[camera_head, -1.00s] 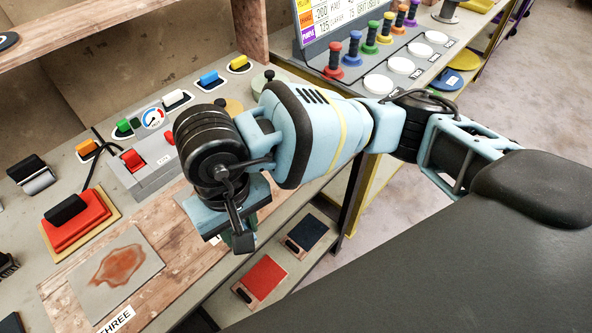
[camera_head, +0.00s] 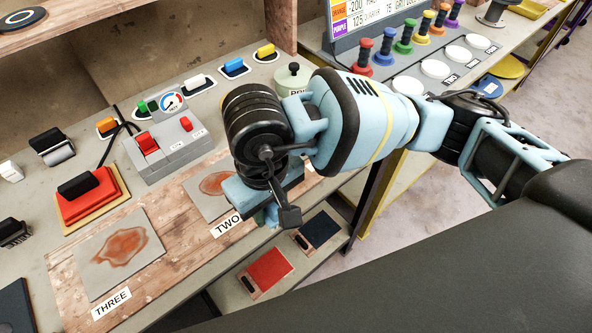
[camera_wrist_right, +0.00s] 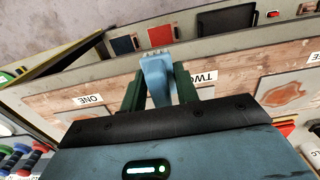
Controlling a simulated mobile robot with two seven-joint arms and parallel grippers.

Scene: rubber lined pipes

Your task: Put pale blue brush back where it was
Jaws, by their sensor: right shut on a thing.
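The pale blue brush (camera_wrist_right: 157,75) is between the green fingers of my right gripper (camera_wrist_right: 160,88) in the right wrist view, its bristle end pointing away from the palm. The fingers are shut on it. In the head view, my right gripper (camera_head: 280,212) is over the bench's front edge, by the TWO label (camera_head: 227,225). The brush is mostly hidden there by the wrist. My left gripper is out of view.
Stained plates THREE (camera_head: 120,250) and TWO (camera_head: 208,190) lie on the wooden strip. A red block (camera_head: 88,195), a grey switch box (camera_head: 165,148) and a lidded pot (camera_head: 292,85) stand on the bench. Red (camera_head: 268,272) and dark (camera_head: 320,232) panels lie lower in front.

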